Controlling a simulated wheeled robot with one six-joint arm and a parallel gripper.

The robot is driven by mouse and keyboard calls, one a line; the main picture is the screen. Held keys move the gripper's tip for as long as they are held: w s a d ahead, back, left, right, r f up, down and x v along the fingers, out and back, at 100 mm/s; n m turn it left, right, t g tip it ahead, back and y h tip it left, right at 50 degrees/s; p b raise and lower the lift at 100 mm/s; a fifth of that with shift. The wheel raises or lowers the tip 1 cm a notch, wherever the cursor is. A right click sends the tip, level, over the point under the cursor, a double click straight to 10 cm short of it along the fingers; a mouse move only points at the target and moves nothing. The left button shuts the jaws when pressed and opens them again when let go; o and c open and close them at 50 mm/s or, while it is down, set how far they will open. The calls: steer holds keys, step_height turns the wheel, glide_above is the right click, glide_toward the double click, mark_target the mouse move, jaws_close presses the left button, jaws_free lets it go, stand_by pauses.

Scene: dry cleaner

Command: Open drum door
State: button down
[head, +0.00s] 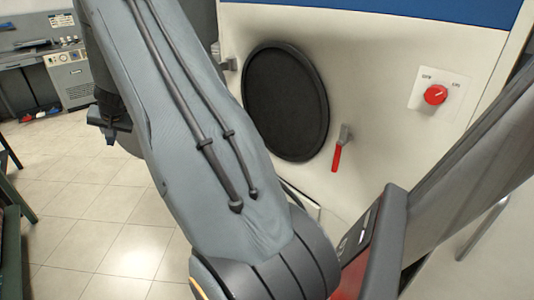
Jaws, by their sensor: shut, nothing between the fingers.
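The drum door (286,101) is a round black disc with a raised dark rim on the front of a white machine. It appears closed, flush against the panel. A lever with a red grip (340,149) sticks out just right of the door's lower edge and hangs downward. My arm crosses the middle of the view and hides part of the area left of the door. My gripper (110,134) is a small dark shape at the left of my arm, pointing down, shut and empty. It is apart from the door and the lever.
A red knob (435,95) sits on a white plate at the machine's right. A grey metal fitting (226,61) shows left of the door. Tiled floor (95,225) is open at left. A grey unit with gauges (70,75) stands at the back left.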

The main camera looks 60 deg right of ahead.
steer(key=shift+w+a, duration=0.15)
steer(key=shift+a, duration=0.2)
stand_by(0.4)
